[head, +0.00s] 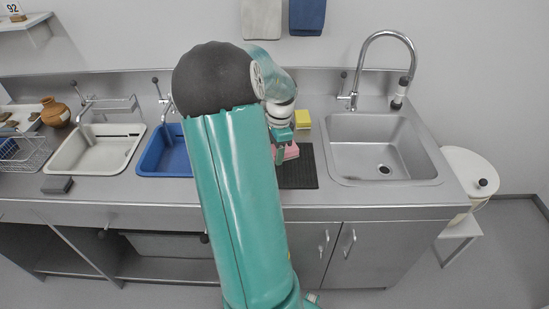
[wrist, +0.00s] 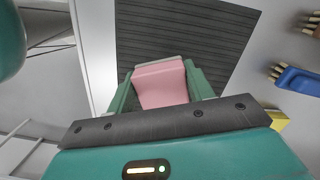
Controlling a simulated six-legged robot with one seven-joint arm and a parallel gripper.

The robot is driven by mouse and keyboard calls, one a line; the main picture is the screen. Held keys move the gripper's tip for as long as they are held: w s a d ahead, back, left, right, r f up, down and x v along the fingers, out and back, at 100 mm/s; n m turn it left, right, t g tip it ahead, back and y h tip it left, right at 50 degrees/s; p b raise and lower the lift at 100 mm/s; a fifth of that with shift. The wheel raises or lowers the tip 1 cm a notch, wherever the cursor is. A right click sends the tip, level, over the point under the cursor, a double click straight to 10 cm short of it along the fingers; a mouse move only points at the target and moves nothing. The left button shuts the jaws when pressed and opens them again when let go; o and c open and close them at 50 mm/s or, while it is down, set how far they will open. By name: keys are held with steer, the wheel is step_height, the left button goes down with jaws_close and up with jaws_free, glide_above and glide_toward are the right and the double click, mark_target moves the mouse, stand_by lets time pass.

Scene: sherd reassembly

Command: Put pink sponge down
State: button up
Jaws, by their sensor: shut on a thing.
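The pink sponge (wrist: 161,84) is between the two fingers of my gripper (wrist: 160,88) in the wrist view, and the fingers are shut on it. In the head view the sponge (head: 289,152) shows below my gripper (head: 280,150), over or at the dark ribbed mat (head: 298,172). The mat also fills the upper middle of the wrist view (wrist: 185,35). I cannot tell whether the sponge touches the mat. My arm hides part of the counter to the left of the sponge.
A yellow sponge (head: 303,119) lies behind the mat. A steel sink (head: 380,150) with a tall tap (head: 352,85) is to the right. A blue basin (head: 165,152) and a white basin (head: 97,150) are to the left. A blue-handled brush (wrist: 298,80) shows in the wrist view.

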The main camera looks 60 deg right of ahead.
steer(key=shift+w+d+f, duration=0.25)
steer(key=shift+d+f, duration=0.15)
steer(key=shift+f, duration=0.1)
steer(key=shift+w+d+f, duration=0.2)
steer(key=shift+d+f, duration=0.15)
steer(key=shift+f, duration=0.15)
steer(key=shift+w+f, duration=0.1)
steer(key=shift+f, duration=1.5)
steer(key=shift+f, duration=0.2)
